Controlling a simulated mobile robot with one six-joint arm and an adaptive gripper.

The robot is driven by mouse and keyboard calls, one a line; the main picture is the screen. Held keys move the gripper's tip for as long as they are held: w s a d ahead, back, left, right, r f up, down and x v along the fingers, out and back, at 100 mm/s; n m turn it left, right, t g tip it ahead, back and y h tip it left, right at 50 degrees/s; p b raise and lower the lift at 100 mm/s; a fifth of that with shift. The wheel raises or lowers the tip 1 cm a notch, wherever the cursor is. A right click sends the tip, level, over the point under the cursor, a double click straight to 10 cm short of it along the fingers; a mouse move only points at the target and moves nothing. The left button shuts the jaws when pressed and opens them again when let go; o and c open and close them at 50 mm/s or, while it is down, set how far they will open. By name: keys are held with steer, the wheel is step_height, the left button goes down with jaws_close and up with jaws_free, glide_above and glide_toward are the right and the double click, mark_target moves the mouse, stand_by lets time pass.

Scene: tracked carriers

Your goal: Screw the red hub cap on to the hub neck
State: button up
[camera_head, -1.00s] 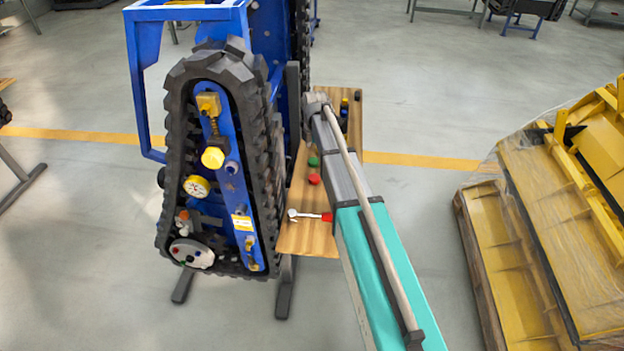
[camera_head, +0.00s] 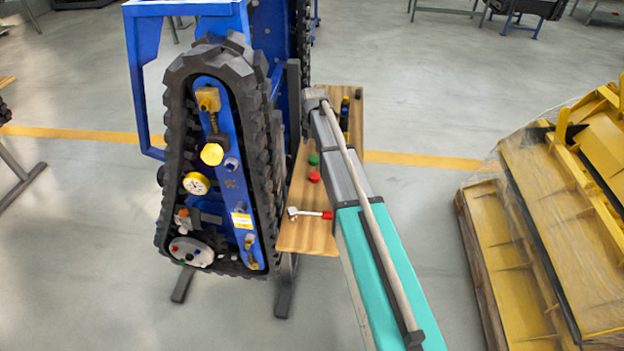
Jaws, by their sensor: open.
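A small round red cap (camera_head: 314,177), which looks like the red hub cap, sits on the wooden board (camera_head: 312,238) to the right of the tracked carrier. A green cap (camera_head: 313,160) is just behind it. The upright tracked unit (camera_head: 185,115) has a blue side plate carrying several fittings. A short blue-grey stub (camera_head: 231,164) stands out of the plate beside a yellow hex cap (camera_head: 212,154); I cannot tell whether this is the hub neck. My arm reaches up from the lower right past the board. My gripper is not visible; the arm's far end shows beside the track.
A tool with a red handle (camera_head: 310,213) lies near the board's front edge. Black, yellow and blue small parts (camera_head: 345,108) stand at its back. My arm covers the board's right side. Yellow metal parts on a pallet (camera_head: 520,225) stand at right. Open floor lies between.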

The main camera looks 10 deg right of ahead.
steer(key=b, duration=0.7)
glide_above(314, 175)
steer(key=shift+w+f, duration=0.2)
steer(key=shift+f, duration=3.55)
steer(key=shift+s+d+f+b, duration=0.1)
steer(key=shift+f+b, duration=2.45)
steer(key=shift+f, duration=0.05)
steer(key=shift+c, duration=0.3)
steer(key=c, duration=0.8)
